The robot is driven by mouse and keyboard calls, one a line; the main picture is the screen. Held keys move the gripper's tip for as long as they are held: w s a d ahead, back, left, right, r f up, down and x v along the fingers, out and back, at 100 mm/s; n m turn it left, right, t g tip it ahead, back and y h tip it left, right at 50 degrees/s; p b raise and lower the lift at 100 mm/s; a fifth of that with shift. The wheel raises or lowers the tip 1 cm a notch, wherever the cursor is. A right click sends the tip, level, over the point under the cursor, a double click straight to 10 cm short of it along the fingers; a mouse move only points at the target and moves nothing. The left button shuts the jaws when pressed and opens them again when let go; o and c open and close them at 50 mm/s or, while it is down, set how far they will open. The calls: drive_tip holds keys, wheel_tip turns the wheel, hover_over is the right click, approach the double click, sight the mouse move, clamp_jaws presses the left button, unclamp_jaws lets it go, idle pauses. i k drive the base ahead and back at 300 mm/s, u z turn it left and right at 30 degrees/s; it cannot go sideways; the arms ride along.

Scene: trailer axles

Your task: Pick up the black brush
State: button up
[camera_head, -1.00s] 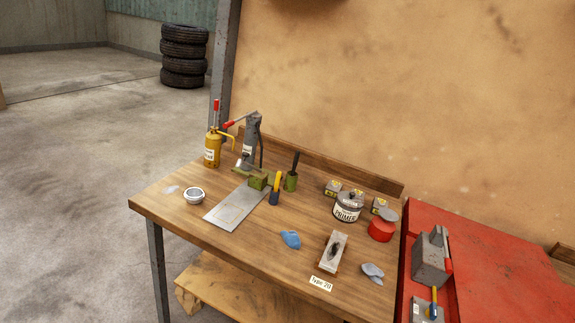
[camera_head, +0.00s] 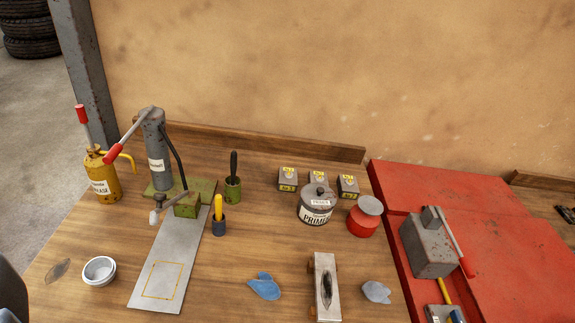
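A black-handled tool that looks like the black brush (camera_head: 234,164) stands upright in a small green cup (camera_head: 232,190) on the wooden workbench (camera_head: 240,265). Its lower end is hidden inside the cup. A yellow-handled tool (camera_head: 218,208) stands in a dark blue holder just in front of it, slightly left. My gripper's fingers do not show. A dark grey shape cuts into the lower left corner, and I cannot tell which part it is.
Left of the cup stands a grey press (camera_head: 156,150) with a red-tipped lever and a yellow grease can (camera_head: 102,180). Right are small boxes (camera_head: 288,180), a primer pot (camera_head: 316,205) and a red tin (camera_head: 364,218). A blue cloth (camera_head: 265,286) lies in front. Bare bench lies between.

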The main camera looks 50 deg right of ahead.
sight(234, 158)
drive_tip(key=z, duration=0.35)
drive_tip(key=i, duration=0.7)
drive_tip(key=z, duration=0.35)
drive_tip(key=k, duration=0.85)
drive_tip(key=z, duration=0.15)
drive_tip(key=i, duration=1.35)
drive_tip(key=u, duration=0.05)
